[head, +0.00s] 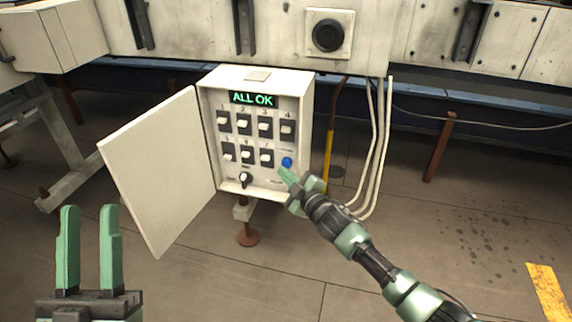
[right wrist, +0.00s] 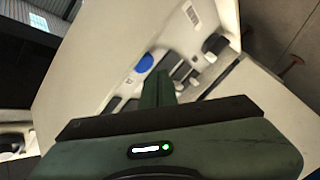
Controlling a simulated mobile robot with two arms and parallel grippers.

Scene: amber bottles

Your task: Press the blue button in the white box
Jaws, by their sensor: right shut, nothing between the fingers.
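The white box (head: 310,105) stands on a short post with its door (head: 160,170) swung open to the left. Its lit display (head: 252,99) reads "ALL OK". The blue button (head: 287,162) is at the lower right of the panel. It also shows in the right wrist view (right wrist: 145,63), beyond and slightly left of the fingertips. My right gripper (head: 286,175) is shut and empty, with its tip just below the blue button; I cannot tell whether they touch. My left gripper (head: 90,208) is open and empty at the lower left, away from the box.
The panel also holds several numbered switches (head: 243,122) and a black knob (head: 245,179). White pipes (head: 378,150) and a yellow-black pole (head: 329,150) stand right of the box. A beam (head: 380,40) with a round black button (head: 327,35) runs behind. The floor at right is clear.

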